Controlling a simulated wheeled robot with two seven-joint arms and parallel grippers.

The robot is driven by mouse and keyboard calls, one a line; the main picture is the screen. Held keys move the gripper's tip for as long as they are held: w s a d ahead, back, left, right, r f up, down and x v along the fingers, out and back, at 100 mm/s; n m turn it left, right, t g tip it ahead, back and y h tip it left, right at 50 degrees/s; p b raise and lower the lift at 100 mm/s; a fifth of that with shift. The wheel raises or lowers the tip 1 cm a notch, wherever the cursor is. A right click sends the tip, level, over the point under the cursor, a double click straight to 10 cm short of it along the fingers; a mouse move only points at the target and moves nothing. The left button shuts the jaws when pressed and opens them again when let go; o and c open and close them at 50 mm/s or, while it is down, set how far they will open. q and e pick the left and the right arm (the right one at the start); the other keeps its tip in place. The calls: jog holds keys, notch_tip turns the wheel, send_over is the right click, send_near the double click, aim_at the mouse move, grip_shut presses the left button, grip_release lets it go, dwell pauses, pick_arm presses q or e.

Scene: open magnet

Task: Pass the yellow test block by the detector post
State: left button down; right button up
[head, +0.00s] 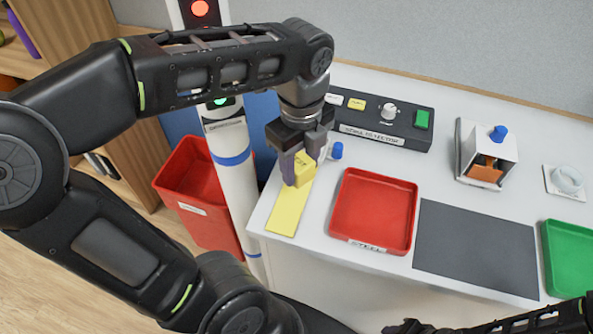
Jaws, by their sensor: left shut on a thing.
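The yellow test block (304,170) is between the fingers of my left gripper (299,168), which is shut on it. The gripper points down over a yellow strip (290,207) at the left end of the white counter. I cannot tell whether the block touches the strip. The white detector post (236,185) with blue bands stands just left of the counter. A red lamp (200,8) shows near its top and a green light lower down, partly behind my left arm. Part of my right arm shows at the lower right, but its gripper jaws cannot be made out.
A red tray (373,212) labelled steel, a dark grey mat (476,248) and a green tray (570,257) lie on the counter. A control box (384,120) with a knob and buttons stands behind. A red bin (192,190) stands left of the post.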

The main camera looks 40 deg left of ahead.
pick_arm(q)
jog(key=w+a+p, duration=0.2)
jog(key=w+a, duration=0.2)
jog(key=w, duration=0.8)
jog(key=shift+w+a, duration=0.2)
jog(key=shift+w, duration=0.05)
dwell(1.2)
